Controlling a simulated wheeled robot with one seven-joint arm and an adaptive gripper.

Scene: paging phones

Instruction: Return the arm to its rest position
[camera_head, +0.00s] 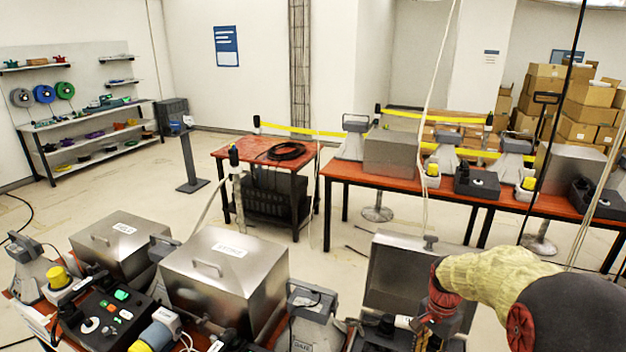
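My arm (490,275) enters at the lower right, with a yellow-green padded link, red joint parts and a large dark rounded section. It reaches left in front of an open metal box (395,268) on the near table. The end of my arm is low in the frame, among dark and red parts near the box. My gripper's fingers cannot be made out there, so I cannot tell whether they are open or shut, or whether they hold anything.
Two closed metal boxes (228,272) (122,243), a black button panel (103,310) and grey phone stations (308,308) crowd the near table. A red-topped table (262,150) and a long table (466,188) stand behind. Cables hang at the right. Open floor lies between the tables.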

